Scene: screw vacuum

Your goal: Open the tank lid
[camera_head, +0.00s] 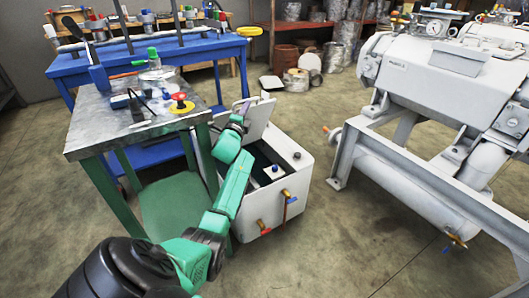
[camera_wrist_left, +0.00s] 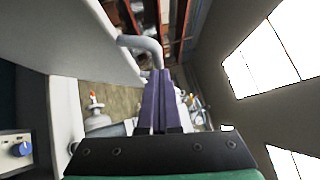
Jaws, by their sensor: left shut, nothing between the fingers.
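The white tank (camera_head: 300,158) stands on the floor right of the green-legged table. Its lid (camera_head: 258,116) is raised and stands tilted up at the back, with the dark inside of the tank showing. My left gripper (camera_head: 243,107) is at the lid's upper left side, shut and empty. In the left wrist view the shut purple fingers (camera_wrist_left: 160,98) are close to a grey bent handle (camera_wrist_left: 146,42) on a pale panel (camera_wrist_left: 75,35), which looks like the lid. The handle is not between the fingers; I cannot tell whether they touch it. My right gripper is not in view.
The metal-topped table (camera_head: 105,128) with a red button (camera_head: 180,97) stands close left of my left arm. A blue workbench (camera_head: 130,55) is behind it. A large grey machine (camera_head: 430,80) on a frame stands at the right. Open floor lies front right.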

